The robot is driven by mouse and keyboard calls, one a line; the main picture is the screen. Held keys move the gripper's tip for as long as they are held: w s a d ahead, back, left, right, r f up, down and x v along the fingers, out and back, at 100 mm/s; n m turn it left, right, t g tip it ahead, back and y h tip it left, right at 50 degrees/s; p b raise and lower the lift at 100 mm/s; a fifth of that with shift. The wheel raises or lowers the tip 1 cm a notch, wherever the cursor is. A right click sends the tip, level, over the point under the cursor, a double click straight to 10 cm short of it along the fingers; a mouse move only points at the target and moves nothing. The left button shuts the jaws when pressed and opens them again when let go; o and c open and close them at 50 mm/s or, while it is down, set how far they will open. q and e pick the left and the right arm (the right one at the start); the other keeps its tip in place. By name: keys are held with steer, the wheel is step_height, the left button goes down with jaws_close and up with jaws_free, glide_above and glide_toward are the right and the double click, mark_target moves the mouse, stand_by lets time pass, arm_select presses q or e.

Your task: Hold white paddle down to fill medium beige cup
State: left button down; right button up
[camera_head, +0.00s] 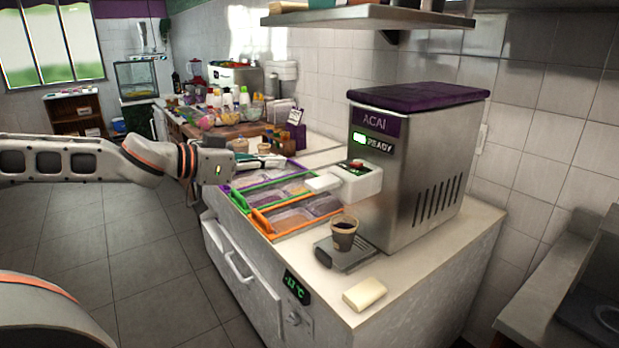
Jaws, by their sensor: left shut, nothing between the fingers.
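The acai machine (420,165) is a steel box with a purple top and a lit READY sign. A white dispenser head (362,184) sticks out of its front, with a white paddle (322,183) pointing left. The beige cup (344,237) stands upright on the drip tray (328,257) below the head and holds something dark. My left gripper (282,161) is shut and empty. In the picture it is left of and a little above the paddle, apart from it. My right gripper is not in view.
Topping bins in purple, green and orange frames (272,228) lie left of the machine. A pale yellow block (364,294) lies at the counter's front edge. A shelf (370,17) hangs above the machine. Bottles and bowls crowd the back counter.

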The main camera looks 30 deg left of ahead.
arm_select(q)
steer(key=shift+w, duration=0.1)
stand_by(0.4)
steer(key=b, duration=0.4)
glide_above(324, 183)
steer(key=s+a, duration=0.3)
steer(key=shift+f, duration=1.4)
steer(key=shift+d+f, duration=0.15)
steer(key=shift+f, duration=0.75)
steer(key=shift+d+f, duration=0.15)
steer(key=shift+f, duration=0.7)
